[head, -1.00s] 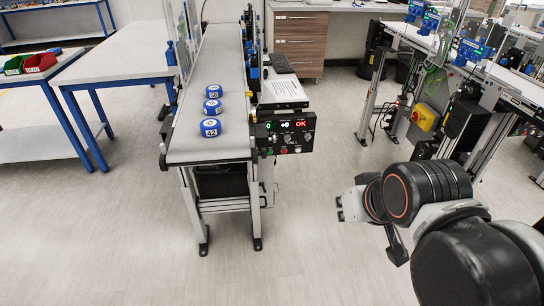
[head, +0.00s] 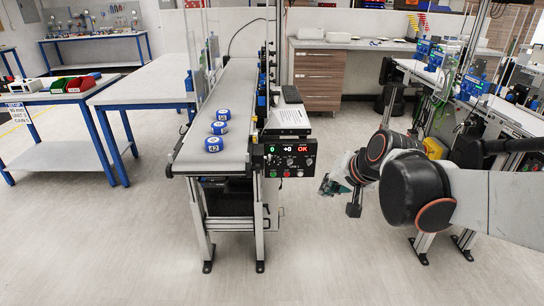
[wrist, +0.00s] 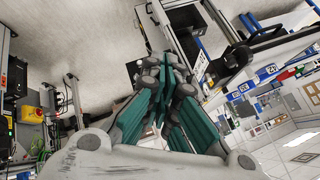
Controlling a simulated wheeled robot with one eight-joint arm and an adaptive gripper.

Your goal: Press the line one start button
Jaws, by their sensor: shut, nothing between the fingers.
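The control panel (head: 290,158) is a black box at the near right end of the left conveyor. Its lit displays read 0, +0 and OK. Below them is a row of small buttons, with a green one (head: 272,173) at the left and a red one (head: 285,173) beside it; the lettering is too small to read surely. My gripper (head: 328,187) is to the right of the panel and slightly lower in the head view, apart from it. In the wrist view the green-padded fingers (wrist: 174,76) are shut together and empty.
The conveyor (head: 222,100) carries three blue-and-white round pieces (head: 213,143). Tables (head: 150,82) stand to the left, another line (head: 500,105) to the right. The floor before the panel is clear.

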